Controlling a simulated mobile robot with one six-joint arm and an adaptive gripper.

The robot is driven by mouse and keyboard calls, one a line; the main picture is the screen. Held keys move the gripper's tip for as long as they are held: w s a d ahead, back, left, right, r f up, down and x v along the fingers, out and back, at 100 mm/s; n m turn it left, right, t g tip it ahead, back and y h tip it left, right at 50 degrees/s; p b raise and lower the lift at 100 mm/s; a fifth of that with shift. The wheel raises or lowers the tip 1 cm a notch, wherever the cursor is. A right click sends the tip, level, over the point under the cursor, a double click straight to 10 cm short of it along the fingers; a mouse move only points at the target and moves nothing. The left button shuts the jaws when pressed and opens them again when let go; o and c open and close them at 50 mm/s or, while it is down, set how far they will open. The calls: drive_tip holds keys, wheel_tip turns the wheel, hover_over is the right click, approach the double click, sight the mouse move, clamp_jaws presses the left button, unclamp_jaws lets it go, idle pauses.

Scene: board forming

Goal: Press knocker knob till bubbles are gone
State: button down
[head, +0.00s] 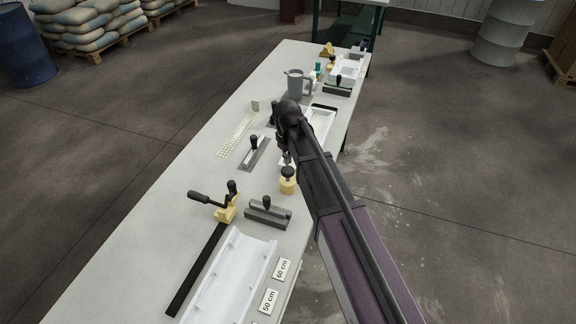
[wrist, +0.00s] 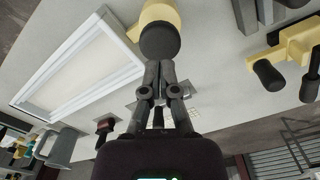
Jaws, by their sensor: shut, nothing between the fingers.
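The knocker is a small yellow body (head: 288,187) with a round black knob (head: 288,172) on top, standing on the grey table beside a white tray. In the wrist view the black knob (wrist: 160,41) is at the top middle, with the yellow body behind it. My gripper (head: 287,157) is shut and empty, its fingertips (wrist: 160,66) together right at the knob. I cannot tell whether they touch it. The white tray (wrist: 52,86) is left of the fingers in the wrist view. Its inside looks pale, and no bubbles can be made out.
A yellow clamp (head: 224,213) with black handles and a grey float (head: 268,216) stand near the knocker. A long white mould (head: 238,268) lies in front. A grey jug (head: 294,84) and small tools stand farther back. The left table side is mostly clear.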

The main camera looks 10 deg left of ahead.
drive_tip(key=shift+r+p, duration=1.5)
drive_tip(key=shift+r, duration=0.3)
drive_tip(key=s+d+m, duration=0.3)
drive_tip(key=s+d, duration=0.1)
drive_tip(key=d, duration=0.7)
drive_tip(key=s+d+f+m+b, duration=0.1)
drive_tip(key=s+d+m, duration=0.3)
drive_tip(key=d, duration=0.6)
drive_tip(key=s+d+f+m+b, duration=0.1)
drive_tip(key=s+d+m, duration=0.2)
drive_tip(key=d, duration=0.8)
drive_tip(key=shift+s+d, duration=0.35)
drive_tip(key=shift+s, duration=0.55)
